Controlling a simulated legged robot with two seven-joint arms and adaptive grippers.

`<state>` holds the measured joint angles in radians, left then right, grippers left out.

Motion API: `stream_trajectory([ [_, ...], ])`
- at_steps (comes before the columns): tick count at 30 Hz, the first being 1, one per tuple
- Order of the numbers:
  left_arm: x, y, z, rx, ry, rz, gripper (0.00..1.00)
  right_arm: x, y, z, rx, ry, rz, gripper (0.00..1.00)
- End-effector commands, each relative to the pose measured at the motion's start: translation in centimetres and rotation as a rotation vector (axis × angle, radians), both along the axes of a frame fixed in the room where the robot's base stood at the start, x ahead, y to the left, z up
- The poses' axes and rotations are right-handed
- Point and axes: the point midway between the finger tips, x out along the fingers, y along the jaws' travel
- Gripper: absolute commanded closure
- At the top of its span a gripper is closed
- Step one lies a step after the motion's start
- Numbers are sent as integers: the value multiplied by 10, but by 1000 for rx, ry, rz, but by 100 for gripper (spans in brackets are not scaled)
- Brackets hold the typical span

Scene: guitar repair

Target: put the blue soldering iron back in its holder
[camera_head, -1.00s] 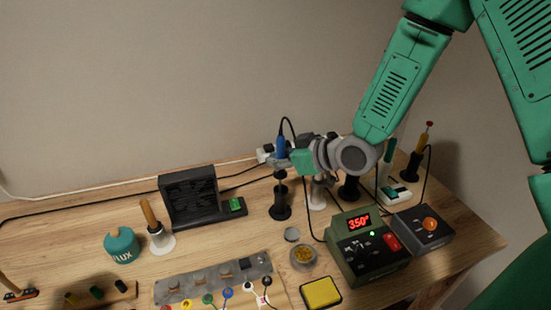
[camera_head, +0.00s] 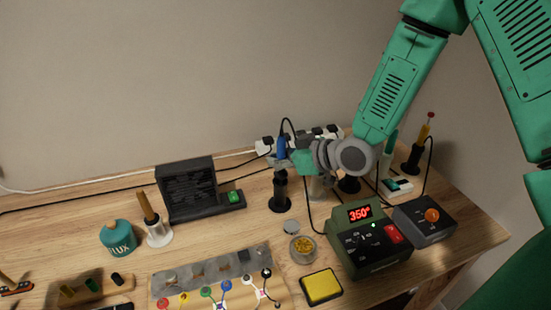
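The blue soldering iron (camera_head: 281,147) stands about upright, with its black cord looping up from its top. My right gripper (camera_head: 284,162) reaches in from the right and is shut on it, low on the blue handle. A black holder (camera_head: 280,194) stands on the bench directly below the iron. The iron's lower end is hidden by the gripper and holder top, so I cannot tell how far it is inside. My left gripper is not in view.
A green soldering station (camera_head: 367,241) showing 350 stands at front right, with a grey unit (camera_head: 425,218) beside it. A black fan box (camera_head: 187,189) is to the left. A tin of brass wool (camera_head: 302,249) and a yellow sponge (camera_head: 321,287) lie in front. Other holders stand behind my wrist.

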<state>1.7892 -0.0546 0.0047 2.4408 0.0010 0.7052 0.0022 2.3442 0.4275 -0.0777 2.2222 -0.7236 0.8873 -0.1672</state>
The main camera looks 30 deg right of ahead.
Motion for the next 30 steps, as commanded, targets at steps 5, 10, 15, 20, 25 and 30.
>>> stream_trajectory([
  [5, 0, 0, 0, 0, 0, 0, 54, 0, 0, 1, 0, -1, 0, 100],
  [10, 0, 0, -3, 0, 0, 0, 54, 0, 0, -4, 0, 0, 0, 100],
  [15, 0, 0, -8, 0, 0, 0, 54, 1, 1, -12, 0, 0, 0, 100],
  [20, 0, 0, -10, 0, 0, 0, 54, 1, 2, -15, 0, -1, 0, 100],
  [25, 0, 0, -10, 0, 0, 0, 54, 1, 2, -15, 0, -1, 0, 100],
  [30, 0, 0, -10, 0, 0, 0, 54, 1, 1, -15, 0, -1, 0, 71],
])
